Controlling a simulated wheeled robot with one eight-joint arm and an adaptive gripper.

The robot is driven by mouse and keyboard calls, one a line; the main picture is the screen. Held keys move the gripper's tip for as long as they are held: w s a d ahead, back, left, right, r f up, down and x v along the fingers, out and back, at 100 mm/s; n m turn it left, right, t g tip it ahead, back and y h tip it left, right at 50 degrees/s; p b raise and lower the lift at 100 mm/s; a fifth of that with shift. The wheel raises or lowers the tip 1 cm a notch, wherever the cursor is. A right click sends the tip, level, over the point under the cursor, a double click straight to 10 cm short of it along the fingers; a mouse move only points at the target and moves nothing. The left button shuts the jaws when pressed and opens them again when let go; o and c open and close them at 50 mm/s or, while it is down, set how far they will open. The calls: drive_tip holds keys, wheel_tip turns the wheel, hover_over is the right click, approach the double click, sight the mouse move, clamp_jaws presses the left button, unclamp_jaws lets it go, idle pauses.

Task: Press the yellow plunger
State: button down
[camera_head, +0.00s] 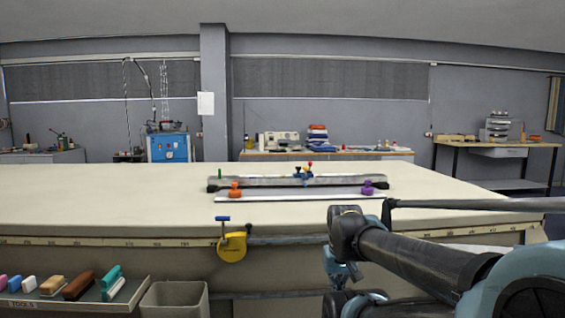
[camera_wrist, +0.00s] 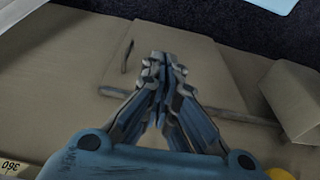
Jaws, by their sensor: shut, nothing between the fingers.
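My gripper (camera_wrist: 164,62) is shut and empty in the wrist view. In the head view it hangs below my forearm in front of the table's front edge, partly hidden (camera_head: 350,275). It is well nearer and lower than the plunger, touching nothing that I can see. The plunger does not show in the wrist view.
The long cloth table (camera_head: 100,205) is mostly bare. An orange knob (camera_head: 235,189) and a purple knob (camera_head: 368,187) sit on a strip before the rail. A yellow disc (camera_head: 232,247) hangs at the front edge. A bin (camera_head: 174,300) and tray (camera_head: 125,303) stand below.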

drive_tip(key=shift+w+a, duration=0.35)
drive_tip(key=w+a+r+t, duration=0.1)
drive_tip(key=w+r+t, duration=0.2)
drive_tip(key=w+r, duration=1.7)
drive_tip(key=w+r+t, duration=0.3)
drive_tip(key=w+r, duration=1.7)
drive_tip(key=w, duration=0.8)
drive_tip(key=shift+w+a+t, duration=0.25)
drive_tip(key=shift+a+t, duration=0.15)
drive_tip(key=x, duration=0.9)
drive_tip(key=shift+w+d+f, duration=0.15)
drive_tip(key=shift+w+f, duration=0.05)
drive_tip(key=shift+f, duration=0.05)
wheel_tip(320, 180, down, 3)
drive_tip(key=shift+d+f, duration=0.1)
drive_tip(key=shift+f, duration=0.5)
